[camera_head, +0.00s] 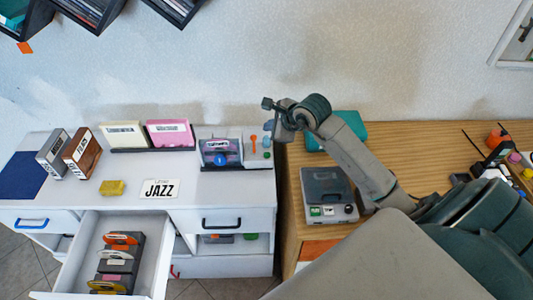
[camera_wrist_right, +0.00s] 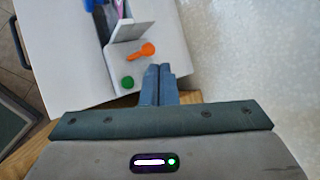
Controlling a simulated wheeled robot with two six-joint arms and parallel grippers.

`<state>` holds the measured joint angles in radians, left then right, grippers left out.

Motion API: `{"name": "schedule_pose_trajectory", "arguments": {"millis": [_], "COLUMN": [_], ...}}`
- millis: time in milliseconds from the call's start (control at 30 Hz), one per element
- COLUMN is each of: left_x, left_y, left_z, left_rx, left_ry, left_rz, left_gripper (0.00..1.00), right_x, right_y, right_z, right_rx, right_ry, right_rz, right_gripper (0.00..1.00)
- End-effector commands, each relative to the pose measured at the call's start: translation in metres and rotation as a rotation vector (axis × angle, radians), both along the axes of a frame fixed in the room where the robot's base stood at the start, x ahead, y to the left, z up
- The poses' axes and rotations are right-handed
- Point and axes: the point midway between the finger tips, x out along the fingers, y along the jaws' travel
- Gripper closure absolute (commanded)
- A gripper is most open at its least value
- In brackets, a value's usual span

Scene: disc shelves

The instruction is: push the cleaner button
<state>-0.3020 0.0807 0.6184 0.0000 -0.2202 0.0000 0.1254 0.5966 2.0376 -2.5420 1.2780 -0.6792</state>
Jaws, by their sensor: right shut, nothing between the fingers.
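A light grey device (camera_head: 252,133) stands at the right end of the white cabinet. A round green button (camera_wrist_right: 127,82) and an orange lever (camera_wrist_right: 147,49) sit on its pale face; they also show in the head view as the green button (camera_head: 266,155) and the lever (camera_head: 253,143). I cannot tell which is the cleaner button. My right gripper (camera_wrist_right: 158,68) is shut and empty, its blue fingertips right of the green button and close to the lever. In the head view the right gripper (camera_head: 268,126) is over the device's upper right corner. My left gripper is out of view.
A grey player (camera_head: 328,190) with a green button stands on the wooden desk (camera_head: 420,140). A drawer (camera_head: 150,245) with several discs is open. A JAZZ card (camera_head: 160,189) and a yellow block (camera_head: 112,188) lie on the cabinet top (camera_head: 220,187).

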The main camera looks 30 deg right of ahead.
Motion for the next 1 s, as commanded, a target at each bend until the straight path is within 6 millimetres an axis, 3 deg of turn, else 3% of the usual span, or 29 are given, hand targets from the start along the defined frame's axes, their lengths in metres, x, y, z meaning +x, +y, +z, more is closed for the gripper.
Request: {"name": "schedule_pose_trajectory", "arguments": {"millis": [267, 600, 700, 1000], "left_x": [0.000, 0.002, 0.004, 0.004], "left_y": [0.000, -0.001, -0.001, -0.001], "left_z": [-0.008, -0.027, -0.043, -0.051], "left_rx": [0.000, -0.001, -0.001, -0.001], "left_ry": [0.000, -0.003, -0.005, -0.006], "left_rz": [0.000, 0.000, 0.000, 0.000], "left_gripper": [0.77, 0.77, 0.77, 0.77], "right_x": [0.000, -0.001, 0.000, 0.000], "right_y": [0.001, 0.001, 0.001, 0.001], "right_z": [-0.018, -0.065, -0.081, -0.088], "right_rx": [0.003, 0.003, 0.002, 0.002], "right_ry": [0.002, 0.003, 0.000, 0.000], "right_rz": [0.001, -0.001, 0.000, 0.001], "right_gripper": [1.00, 1.00, 1.00, 1.00]}}
